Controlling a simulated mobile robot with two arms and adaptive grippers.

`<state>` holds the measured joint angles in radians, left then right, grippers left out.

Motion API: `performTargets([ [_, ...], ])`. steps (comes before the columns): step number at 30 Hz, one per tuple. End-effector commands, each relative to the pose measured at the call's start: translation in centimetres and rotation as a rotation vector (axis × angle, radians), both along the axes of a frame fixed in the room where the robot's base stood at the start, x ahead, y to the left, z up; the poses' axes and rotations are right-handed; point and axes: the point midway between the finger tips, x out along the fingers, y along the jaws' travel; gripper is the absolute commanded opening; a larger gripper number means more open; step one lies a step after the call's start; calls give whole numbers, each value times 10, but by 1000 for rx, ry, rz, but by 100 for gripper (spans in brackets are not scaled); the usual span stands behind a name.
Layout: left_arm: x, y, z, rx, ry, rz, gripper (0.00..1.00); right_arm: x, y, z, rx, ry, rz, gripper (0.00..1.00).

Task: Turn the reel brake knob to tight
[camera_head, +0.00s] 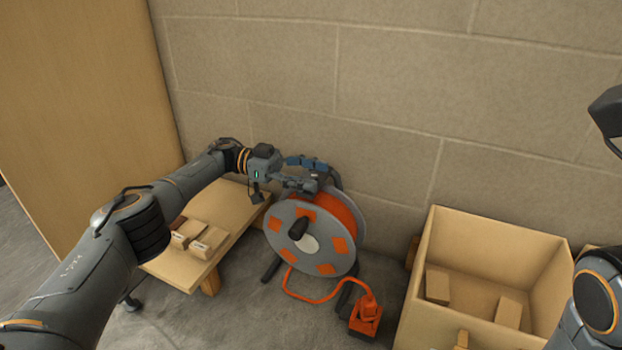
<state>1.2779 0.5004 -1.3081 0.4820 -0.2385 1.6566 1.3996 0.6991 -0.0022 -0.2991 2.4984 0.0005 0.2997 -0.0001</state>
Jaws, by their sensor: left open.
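The cable reel (337,243) stands on the floor against the wall, with a grey disc, orange patches and orange cable behind it. A dark knob-like part (298,228) sticks out from the disc near its pale hub. I cannot tell whether this is the brake knob or a crank handle, and no tight mark is readable. My left gripper (318,175) is open at the top of the reel, above and apart from the dark part. It covers part of the reel's top and frame.
A low wooden bench (234,208) with several small boxes stands left of the reel. An orange plug block (365,316) lies on the floor on its cable. An open carton (482,238) with blocks inside stands at the right. The wall is close behind the reel.

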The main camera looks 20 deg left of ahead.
Motion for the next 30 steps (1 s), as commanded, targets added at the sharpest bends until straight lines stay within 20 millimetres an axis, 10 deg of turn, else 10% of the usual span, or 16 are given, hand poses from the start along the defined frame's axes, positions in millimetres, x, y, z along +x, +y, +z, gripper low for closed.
performTargets([
  [12,0,-1,76,-1,-5,-2,60,-1,0,0,-2,-3,-1,57],
  [30,-3,-14,88,-27,-16,-17,60,3,0,5,-2,10,-1,57],
])
